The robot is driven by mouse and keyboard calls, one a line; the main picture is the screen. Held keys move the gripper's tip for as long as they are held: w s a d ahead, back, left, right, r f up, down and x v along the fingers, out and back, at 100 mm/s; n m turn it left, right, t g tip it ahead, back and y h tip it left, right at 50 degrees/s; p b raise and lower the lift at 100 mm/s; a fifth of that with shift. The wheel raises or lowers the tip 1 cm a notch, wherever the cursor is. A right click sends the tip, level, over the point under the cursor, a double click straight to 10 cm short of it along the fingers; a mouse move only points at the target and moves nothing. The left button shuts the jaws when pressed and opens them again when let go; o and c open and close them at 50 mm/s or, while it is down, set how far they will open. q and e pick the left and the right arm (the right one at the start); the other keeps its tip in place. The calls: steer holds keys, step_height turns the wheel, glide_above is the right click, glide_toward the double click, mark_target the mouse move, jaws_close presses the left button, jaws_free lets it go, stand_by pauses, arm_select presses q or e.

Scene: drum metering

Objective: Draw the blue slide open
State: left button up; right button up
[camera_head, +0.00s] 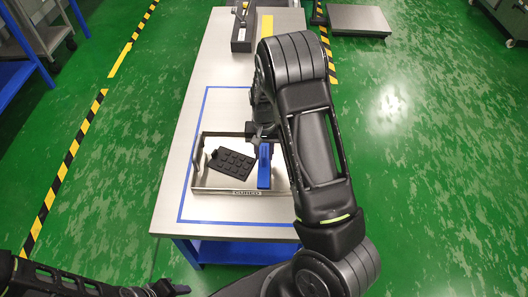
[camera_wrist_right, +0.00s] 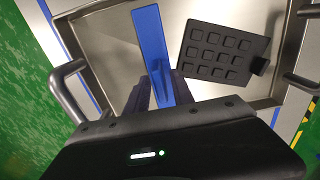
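A long blue bar (camera_head: 264,170), the only blue slide-like part I see, is at the right side of a shallow metal tray (camera_head: 225,191) marked "CURED". My right gripper (camera_head: 263,138) is at the bar's far end. In the right wrist view, the bar (camera_wrist_right: 149,38) runs between the dark fingers of my right gripper (camera_wrist_right: 161,90), which lie close against both its sides. The fingertips and the bar's underside are hidden.
The tray stands inside a blue outline on a pale table (camera_head: 185,120). A black box (camera_head: 243,30) and a yellow patch (camera_head: 271,32) are at the table's far end. The table's left strip is clear. A low grey platform (camera_head: 358,19) stands beyond, on the green floor.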

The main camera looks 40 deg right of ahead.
jaws_close()
stand_by(1.2)
